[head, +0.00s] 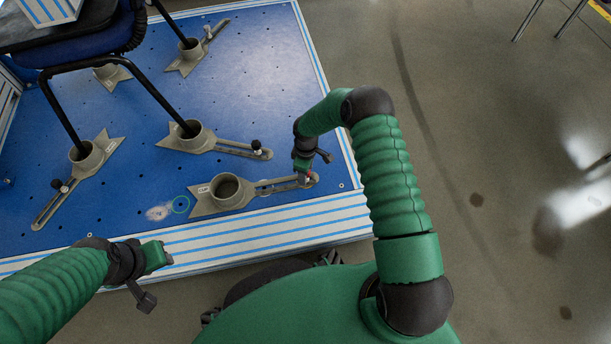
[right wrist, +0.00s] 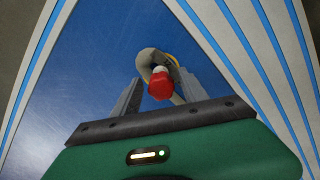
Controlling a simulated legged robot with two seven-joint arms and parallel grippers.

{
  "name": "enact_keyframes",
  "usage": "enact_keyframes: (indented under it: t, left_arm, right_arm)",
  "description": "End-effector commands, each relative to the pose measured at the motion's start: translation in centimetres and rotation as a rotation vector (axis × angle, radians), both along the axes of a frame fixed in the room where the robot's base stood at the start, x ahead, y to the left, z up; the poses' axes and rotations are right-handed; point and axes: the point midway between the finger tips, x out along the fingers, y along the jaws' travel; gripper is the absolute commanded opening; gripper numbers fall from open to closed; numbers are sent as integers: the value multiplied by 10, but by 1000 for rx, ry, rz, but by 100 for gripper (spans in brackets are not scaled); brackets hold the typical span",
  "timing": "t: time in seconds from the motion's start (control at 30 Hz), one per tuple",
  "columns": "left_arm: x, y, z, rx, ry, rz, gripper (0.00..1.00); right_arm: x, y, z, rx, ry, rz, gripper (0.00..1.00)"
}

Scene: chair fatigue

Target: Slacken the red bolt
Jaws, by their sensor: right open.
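The red bolt (right wrist: 160,87) stands at the rounded end of a grey slotted bracket (right wrist: 152,57). In the right wrist view its red head is between the two open fingers of my right gripper (right wrist: 157,92), with space visible on each side. In the head view my right gripper (head: 305,172) is over the far end of the bracket's slotted arm (head: 270,186), and the bolt is mostly hidden there. My left gripper (head: 158,257) is beside the platform's front edge, away from the bolt; its fingers are too unclear to judge.
A blue perforated platform (head: 90,215) with a striped front rail (head: 260,237) carries several grey cup brackets with black knobs. A chair (head: 85,50) stands with its legs in cups. The bracket's cup (head: 226,188) is empty. Bare floor (head: 500,120) lies to the right.

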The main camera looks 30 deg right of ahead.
Motion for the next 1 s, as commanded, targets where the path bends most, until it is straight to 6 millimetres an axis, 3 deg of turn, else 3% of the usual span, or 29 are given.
enact_keyframes:
  t: [0.2, 0.4, 0.6, 0.77, 1.0]
  left_arm:
    - [0, 0, 11, 0, 0, 0, 36]
    - [0, 0, 10, 0, 0, 0, 36]
    - [0, 0, 20, 0, 0, 0, 36]
    - [0, 0, 18, 0, 0, 0, 36]
    - [0, 0, 18, 0, 0, 0, 36]
  right_arm:
    - [0, 1, 2, -1, 0, -316, 51]
    - [0, 0, 1, 0, 1, -329, 51]
    - [0, 0, 2, -2, 2, -648, 51]
    - [0, 0, 0, -1, 2, -675, 51]
    - [0, 0, 0, -1, 2, -673, 23]
